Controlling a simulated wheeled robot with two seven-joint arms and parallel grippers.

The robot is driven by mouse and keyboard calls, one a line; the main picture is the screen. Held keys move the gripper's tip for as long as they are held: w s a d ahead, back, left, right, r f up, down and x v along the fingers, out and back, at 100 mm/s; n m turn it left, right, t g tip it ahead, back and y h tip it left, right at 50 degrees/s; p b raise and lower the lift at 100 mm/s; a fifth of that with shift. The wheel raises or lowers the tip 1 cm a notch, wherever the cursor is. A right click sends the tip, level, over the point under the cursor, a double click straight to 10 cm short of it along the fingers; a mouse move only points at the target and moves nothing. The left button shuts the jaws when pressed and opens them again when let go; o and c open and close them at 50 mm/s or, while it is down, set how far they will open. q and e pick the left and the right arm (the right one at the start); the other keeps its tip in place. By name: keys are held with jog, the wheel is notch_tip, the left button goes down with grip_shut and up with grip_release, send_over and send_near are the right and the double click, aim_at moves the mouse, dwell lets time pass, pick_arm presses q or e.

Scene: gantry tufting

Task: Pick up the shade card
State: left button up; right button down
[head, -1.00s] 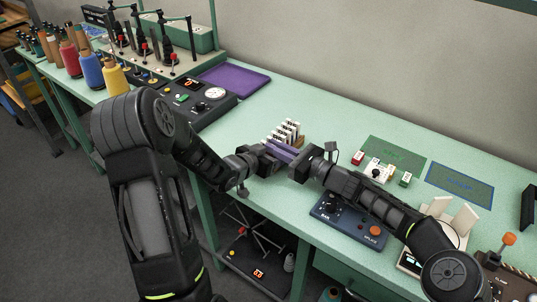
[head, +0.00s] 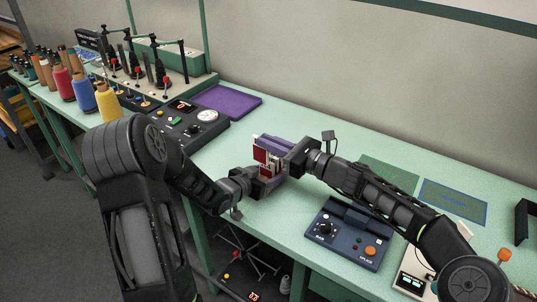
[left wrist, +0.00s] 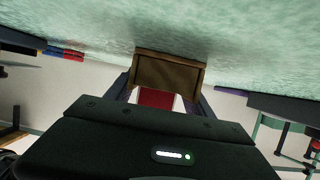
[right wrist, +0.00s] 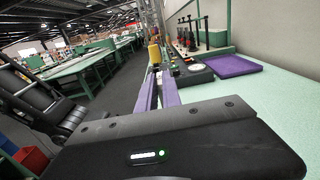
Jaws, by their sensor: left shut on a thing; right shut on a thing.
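The shade card (head: 261,155) shows in the head view as a dark red and white piece raised between my two grippers. My left gripper (head: 267,181) is shut on it from below left. My right gripper (head: 275,147), with purple fingers, is shut on it from the right. In the left wrist view, a red and white part of the shade card (left wrist: 155,98) shows between the fingers, with a brown block (left wrist: 168,72) just beyond. In the right wrist view the purple fingers (right wrist: 161,88) are close together; what they hold is mostly hidden.
A purple tray (head: 227,101) lies at the back of the green bench (head: 300,115). A dial console (head: 195,122) stands left of the grippers, and a blue control box (head: 345,235) at the front right. My right arm covers part of the bench.

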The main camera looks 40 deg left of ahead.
dwell(0.6)
pick_arm(q)
jog(key=o, duration=1.5)
jog(key=shift+o, duration=0.2)
jog(key=v, duration=1.2)
